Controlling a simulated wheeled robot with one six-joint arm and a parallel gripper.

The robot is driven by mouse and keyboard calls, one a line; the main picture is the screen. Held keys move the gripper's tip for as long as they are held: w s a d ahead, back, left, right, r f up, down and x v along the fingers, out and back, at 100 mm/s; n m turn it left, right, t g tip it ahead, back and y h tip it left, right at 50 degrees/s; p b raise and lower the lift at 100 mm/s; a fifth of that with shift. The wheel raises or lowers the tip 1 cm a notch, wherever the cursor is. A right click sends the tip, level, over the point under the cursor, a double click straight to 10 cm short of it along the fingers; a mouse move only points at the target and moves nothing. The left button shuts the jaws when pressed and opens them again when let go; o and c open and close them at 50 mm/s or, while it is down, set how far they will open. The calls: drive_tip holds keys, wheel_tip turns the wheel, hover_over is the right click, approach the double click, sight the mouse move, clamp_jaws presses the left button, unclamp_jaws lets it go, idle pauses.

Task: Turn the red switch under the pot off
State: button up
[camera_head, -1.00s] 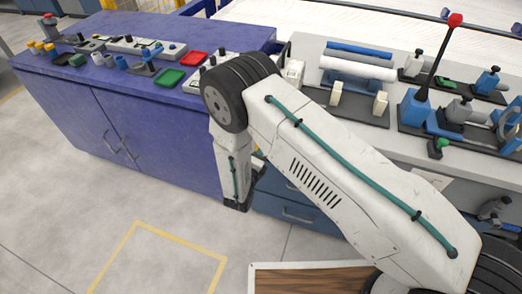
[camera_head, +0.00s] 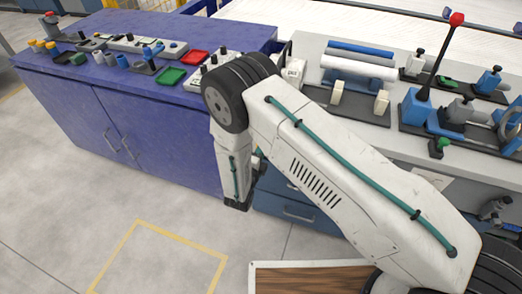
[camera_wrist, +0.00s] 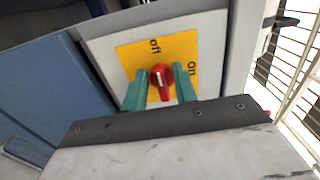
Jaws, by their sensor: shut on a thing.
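The red switch (camera_wrist: 163,84) is in the wrist view, on a yellow plate (camera_wrist: 130,58) marked "Off" at the top and "On" at the right. It has a white line on its face and its handle points down in the picture. My gripper (camera_wrist: 160,72) has its two green fingers on either side of the switch and is shut on it. In the head view my forearm hangs down between the purple cabinet and the grey workbench, and the switch is hidden there. I cannot make out a pot.
A grey workbench (camera_head: 312,50) with pipes and blue clamps is at right. A blue panel (camera_wrist: 50,95) lies left of the plate. Floor at front left is clear.

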drive_tip(key=shift+a, duration=0.1)
drive_tip(key=o, duration=0.6)
drive_tip(key=v, duration=0.7)
drive_tip(key=shift+s, duration=0.4)
drive_tip(key=shift+a, duration=0.1)
